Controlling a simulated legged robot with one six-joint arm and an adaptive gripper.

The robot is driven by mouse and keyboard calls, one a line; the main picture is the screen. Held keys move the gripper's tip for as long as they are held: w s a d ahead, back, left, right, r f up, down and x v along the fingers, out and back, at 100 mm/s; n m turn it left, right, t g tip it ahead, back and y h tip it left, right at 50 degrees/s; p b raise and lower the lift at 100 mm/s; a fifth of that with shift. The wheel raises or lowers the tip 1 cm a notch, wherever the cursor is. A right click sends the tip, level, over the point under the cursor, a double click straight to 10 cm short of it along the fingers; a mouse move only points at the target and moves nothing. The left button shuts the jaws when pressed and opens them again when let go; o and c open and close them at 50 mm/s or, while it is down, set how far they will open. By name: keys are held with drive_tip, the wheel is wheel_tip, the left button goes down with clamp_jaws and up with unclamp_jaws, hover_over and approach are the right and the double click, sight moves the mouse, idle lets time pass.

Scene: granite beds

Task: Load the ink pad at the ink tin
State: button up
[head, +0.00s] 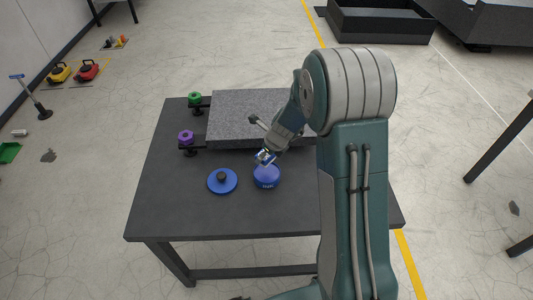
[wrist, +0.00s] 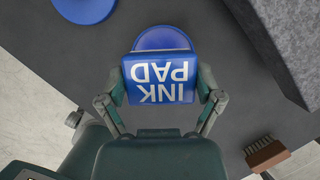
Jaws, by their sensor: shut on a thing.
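My gripper (head: 265,157) is shut on the ink pad (wrist: 160,78), a blue block with white "INK PAD" lettering that reads upside down in the wrist view. One finger is on each side of it. The round blue ink tin (head: 267,179) stands on the dark table, just below my gripper in the head view. In the wrist view the tin (wrist: 160,39) shows behind the pad's top edge, and the pad hides the rest of it. I cannot tell whether pad and tin touch.
A blue disc with a black knob (head: 222,181) lies left of the tin. A grey granite slab (head: 240,115) is behind, with green (head: 195,98) and purple (head: 186,137) knobs at its left. A brown brush (wrist: 266,152) lies at lower right in the wrist view.

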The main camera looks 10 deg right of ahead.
sight(264, 170)
drive_tip(key=shift+m, duration=0.3)
drive_tip(key=shift+d+f, duration=0.1)
drive_tip(key=shift+f, duration=2.65)
drive_tip(key=shift+f, duration=0.65)
drive_tip(key=shift+r, duration=0.1)
drive_tip(key=shift+r, duration=3.45)
